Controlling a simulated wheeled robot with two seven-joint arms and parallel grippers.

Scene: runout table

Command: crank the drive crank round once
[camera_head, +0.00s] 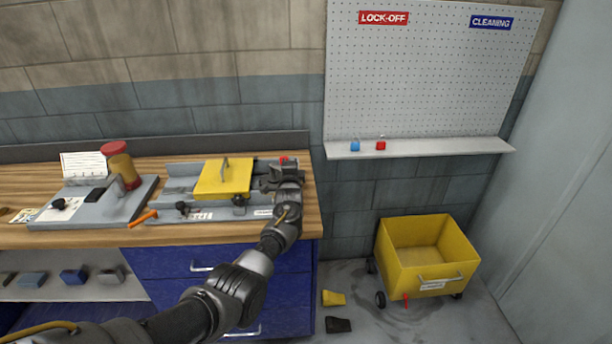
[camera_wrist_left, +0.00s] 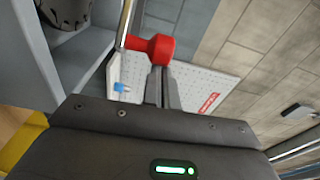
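The runout table (camera_head: 205,213) is a grey unit on the wooden bench with a yellow block on top. The drive crank's red knob (camera_head: 284,159) shows at its right end, just behind my left gripper (camera_head: 279,179). In the left wrist view the red knob (camera_wrist_left: 150,47), on a metal rod (camera_wrist_left: 124,25), lies right at the tips of my dark fingers (camera_wrist_left: 160,72). The fingers are close together. The knob covers their tips, so I cannot tell whether they hold it or only touch it. My right gripper is not in view.
A yellow cart (camera_head: 425,262) stands on the floor at right. An orange-handled tool (camera_head: 143,219) and a grey fixture (camera_head: 100,210) are on the bench at left. A pegboard shelf (camera_head: 430,148) holds blue and red padlocks.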

